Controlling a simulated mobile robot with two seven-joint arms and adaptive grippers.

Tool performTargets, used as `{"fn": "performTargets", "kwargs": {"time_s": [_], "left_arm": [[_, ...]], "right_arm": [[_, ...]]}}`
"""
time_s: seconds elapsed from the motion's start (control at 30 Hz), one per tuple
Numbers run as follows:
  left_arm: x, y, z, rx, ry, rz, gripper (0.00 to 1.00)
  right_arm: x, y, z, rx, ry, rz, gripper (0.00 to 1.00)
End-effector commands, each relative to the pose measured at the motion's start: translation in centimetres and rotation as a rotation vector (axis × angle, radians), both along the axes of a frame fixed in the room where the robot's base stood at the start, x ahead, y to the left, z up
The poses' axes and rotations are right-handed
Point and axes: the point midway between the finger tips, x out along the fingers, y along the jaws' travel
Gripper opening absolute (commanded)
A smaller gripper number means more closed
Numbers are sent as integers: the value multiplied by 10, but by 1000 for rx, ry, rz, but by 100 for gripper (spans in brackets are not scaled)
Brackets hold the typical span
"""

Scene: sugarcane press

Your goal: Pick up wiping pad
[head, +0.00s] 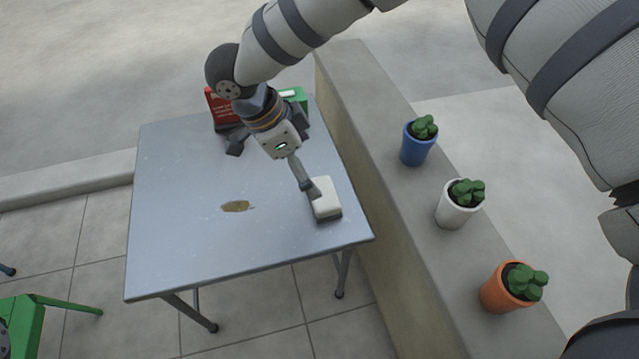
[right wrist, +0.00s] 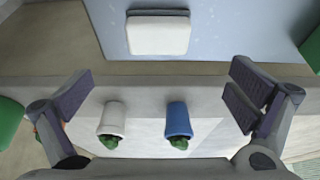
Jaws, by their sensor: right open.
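The wiping pad (head: 325,197) is a white block with a dark grey base. It lies on the blue-grey table (head: 180,250) near its right edge. My right gripper (head: 290,160) is above the table, up and left of the pad in the head view, with one finger overlapping the pad's edge there. In the right wrist view the right gripper (right wrist: 165,92) is open with its fingers wide apart. The pad (right wrist: 158,36) shows beyond them, at the top and not between the fingertips. A brown stain (head: 237,206) marks the tabletop. My left gripper is not in view.
A red box (head: 217,104) and a green box (head: 296,95) stand at the table's back. A concrete ledge (head: 350,90) runs along the right side, bearing blue (head: 415,148), white (head: 453,211) and orange (head: 502,291) potted plants. The table's left half is clear.

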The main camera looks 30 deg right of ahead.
Motion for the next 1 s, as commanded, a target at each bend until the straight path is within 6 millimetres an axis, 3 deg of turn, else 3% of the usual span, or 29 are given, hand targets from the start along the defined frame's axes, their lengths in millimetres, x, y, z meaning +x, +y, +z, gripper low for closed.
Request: {"fn": "performTargets", "kwargs": {"time_s": [0.1, 0.37, 0.57, 0.8, 1.0], "left_arm": [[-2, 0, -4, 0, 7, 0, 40], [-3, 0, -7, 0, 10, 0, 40], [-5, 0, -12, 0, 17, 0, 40], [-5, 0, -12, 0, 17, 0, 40], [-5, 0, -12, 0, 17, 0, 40]], "right_arm": [[-4, -11, -29, -2, 5, -1, 100], [-6, -21, -57, -3, 1, 2, 100], [-8, -31, -94, -3, 4, 1, 100], [-7, -34, -98, -2, 0, 2, 100], [-7, -34, -98, -3, 1, 2, 55]]}}
